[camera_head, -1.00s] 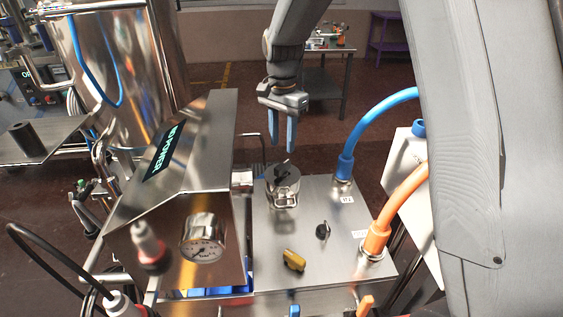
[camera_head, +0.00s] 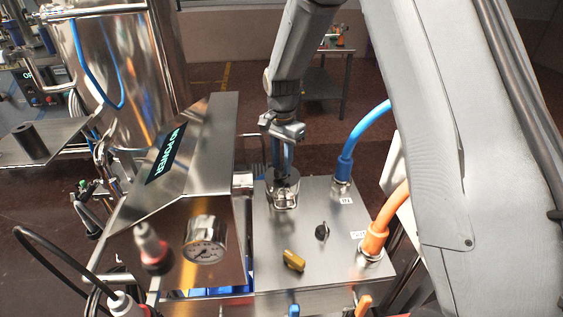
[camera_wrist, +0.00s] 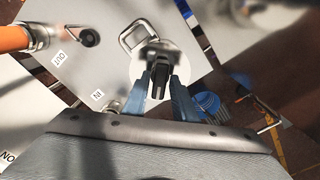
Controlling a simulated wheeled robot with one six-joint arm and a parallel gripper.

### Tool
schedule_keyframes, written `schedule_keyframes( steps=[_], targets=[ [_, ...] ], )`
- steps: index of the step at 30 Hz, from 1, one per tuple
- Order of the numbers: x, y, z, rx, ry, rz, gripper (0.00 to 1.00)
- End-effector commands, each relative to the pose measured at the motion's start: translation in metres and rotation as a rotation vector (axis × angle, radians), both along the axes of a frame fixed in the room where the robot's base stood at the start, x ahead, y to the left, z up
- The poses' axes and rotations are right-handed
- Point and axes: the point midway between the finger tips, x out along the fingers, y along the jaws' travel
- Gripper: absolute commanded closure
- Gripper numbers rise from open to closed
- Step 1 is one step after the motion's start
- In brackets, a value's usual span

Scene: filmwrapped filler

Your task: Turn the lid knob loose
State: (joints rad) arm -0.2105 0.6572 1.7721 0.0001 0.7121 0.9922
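The lid is a round metal cap on a small steel pot (camera_head: 285,195) with a wire clamp, set in the steel machine top. Its black bar-shaped knob (camera_wrist: 158,72) stands up from the lid (camera_wrist: 182,62) in the wrist view. My gripper (camera_head: 283,172) is right above the pot, pointing down. In the wrist view its two blue fingertips (camera_wrist: 159,78) stand on either side of the knob, seemingly with narrow gaps. The gripper looks open around the knob. In the head view the fingers mostly hide the knob.
A blue hose (camera_head: 346,150) and an orange hose (camera_head: 376,232) rise at the right. A black small knob (camera_head: 322,231) and a yellow handle (camera_head: 293,260) sit in front. A tilted steel housing (camera_head: 205,145) with a pressure gauge (camera_head: 206,240) stands to the left.

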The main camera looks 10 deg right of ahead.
Motion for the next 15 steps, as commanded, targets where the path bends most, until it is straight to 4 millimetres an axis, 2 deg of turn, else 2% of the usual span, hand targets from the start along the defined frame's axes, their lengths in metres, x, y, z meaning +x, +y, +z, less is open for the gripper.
schedule_keyframes(
  steps=[1,4,15],
  targets=[
    [0.0000,0.0000,0.0001,0.000,0.000,0.000,0.84],
    [-0.0001,-0.0001,0.0002,0.000,0.000,0.000,1.00],
    [-0.0001,-0.0004,0.0007,0.000,0.000,0.049,1.00]
  ],
)
